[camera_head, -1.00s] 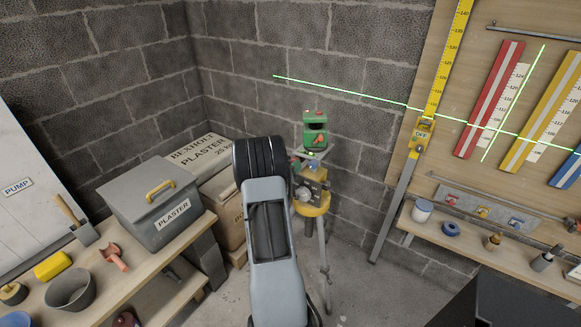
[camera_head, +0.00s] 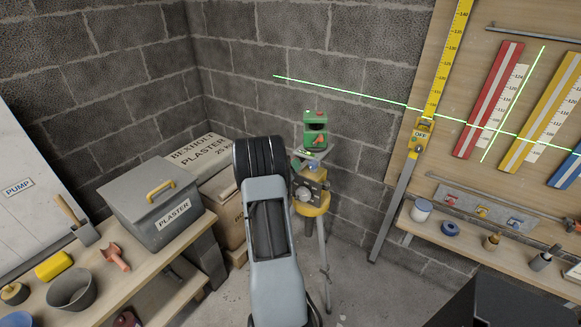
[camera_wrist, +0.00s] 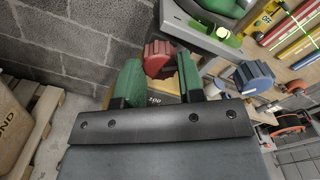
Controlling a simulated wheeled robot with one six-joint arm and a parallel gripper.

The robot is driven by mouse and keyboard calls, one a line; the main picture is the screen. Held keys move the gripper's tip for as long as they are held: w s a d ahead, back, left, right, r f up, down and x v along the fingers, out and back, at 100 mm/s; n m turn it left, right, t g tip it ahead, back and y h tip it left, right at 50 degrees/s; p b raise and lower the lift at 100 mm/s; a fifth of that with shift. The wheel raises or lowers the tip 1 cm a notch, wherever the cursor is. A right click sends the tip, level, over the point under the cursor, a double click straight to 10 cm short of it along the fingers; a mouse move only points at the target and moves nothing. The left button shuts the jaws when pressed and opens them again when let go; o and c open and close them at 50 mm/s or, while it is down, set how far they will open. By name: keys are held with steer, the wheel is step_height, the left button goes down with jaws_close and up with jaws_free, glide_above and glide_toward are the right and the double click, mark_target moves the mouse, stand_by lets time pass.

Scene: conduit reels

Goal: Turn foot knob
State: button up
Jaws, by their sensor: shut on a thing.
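The green laser level (camera_head: 315,130) stands on top of a tripod with a yellow head (camera_head: 314,209). In the wrist view, a red foot knob (camera_wrist: 158,55) sits under the edge of the grey levelling plate (camera_wrist: 212,38). My gripper (camera_wrist: 157,75), with green fingers, is shut on the red knob, one finger on each side. A blue knob (camera_wrist: 254,77) is to the right, clear of the fingers. A bright green bubble vial (camera_wrist: 229,36) is on the plate. In the head view, my arm hides the red knob and most of my gripper.
Green laser lines cross the wall and board. A bench with a grey plaster box (camera_head: 151,206) is at left, plaster sacks (camera_head: 196,152) behind. A shelf (camera_head: 480,250) is at right.

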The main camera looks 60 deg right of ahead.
steer(key=shift+d, duration=0.1)
steer(key=o, duration=0.6)
steer(key=shift+d, duration=0.1)
steer(key=o, duration=0.3)
steer(key=a+b, duration=0.1)
steer(key=a, duration=1.3)
steer(key=shift+w, duration=0.1)
